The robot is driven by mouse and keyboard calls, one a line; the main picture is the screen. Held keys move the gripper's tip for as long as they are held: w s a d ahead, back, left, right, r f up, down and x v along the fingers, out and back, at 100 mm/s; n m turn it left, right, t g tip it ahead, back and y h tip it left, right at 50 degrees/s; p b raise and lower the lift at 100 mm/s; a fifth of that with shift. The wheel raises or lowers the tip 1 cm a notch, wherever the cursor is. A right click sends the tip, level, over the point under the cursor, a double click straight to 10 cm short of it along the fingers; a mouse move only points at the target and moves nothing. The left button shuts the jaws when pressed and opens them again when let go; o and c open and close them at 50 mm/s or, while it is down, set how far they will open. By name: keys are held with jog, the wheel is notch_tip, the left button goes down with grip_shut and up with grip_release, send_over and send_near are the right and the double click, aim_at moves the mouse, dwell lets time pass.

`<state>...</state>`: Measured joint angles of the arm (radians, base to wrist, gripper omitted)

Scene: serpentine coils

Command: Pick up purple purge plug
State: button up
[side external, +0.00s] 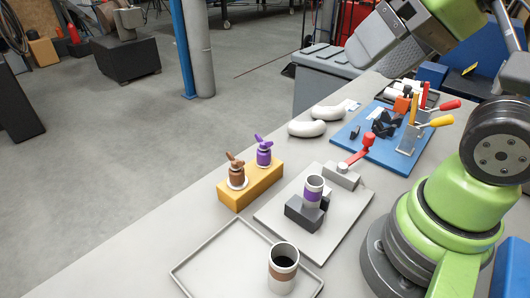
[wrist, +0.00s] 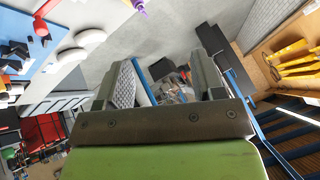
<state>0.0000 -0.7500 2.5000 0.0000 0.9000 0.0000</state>
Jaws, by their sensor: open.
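The purple purge plug (side external: 264,152) stands upright in the far end of a yellow block (side external: 250,188) on the table, beside a brown plug (side external: 236,173). In the wrist view, a purple tip (wrist: 138,5) shows at the top edge and looks like part of the purple plug; the rest is out of frame. My gripper (wrist: 165,80) is open, with nothing between its fingers. In the side view my gripper is high at the top right, well above and apart from the plugs, and its fingertips are not clear there.
A purple-banded cylinder (side external: 313,190) sits in a dark holder on a grey plate (side external: 272,212) with a red-handled clamp (side external: 362,150). A brown-banded cylinder (side external: 283,268) stands in a shallow tray (side external: 190,263). White curved pipes (side external: 307,129) and a blue tool board (side external: 372,153) lie behind.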

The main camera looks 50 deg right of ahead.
jog(key=shift+w, duration=0.1)
jog(key=m+g+h, duration=0.3)
jog(key=g+h, duration=0.1)
jog(key=h, duration=0.1)
send_over(264, 144)
jog(key=s+a, duration=0.2)
notch_tip(264, 144, down, 15)
jog(key=x, duration=0.4)
jog(key=shift+w+f, duration=0.1)
jog(key=shift+f, duration=0.15)
jog(key=shift+s+x, duration=0.2)
jog(key=shift+x, duration=2.65)
jog(key=c, duration=1.1)
jog(key=shift+t, duration=0.3)
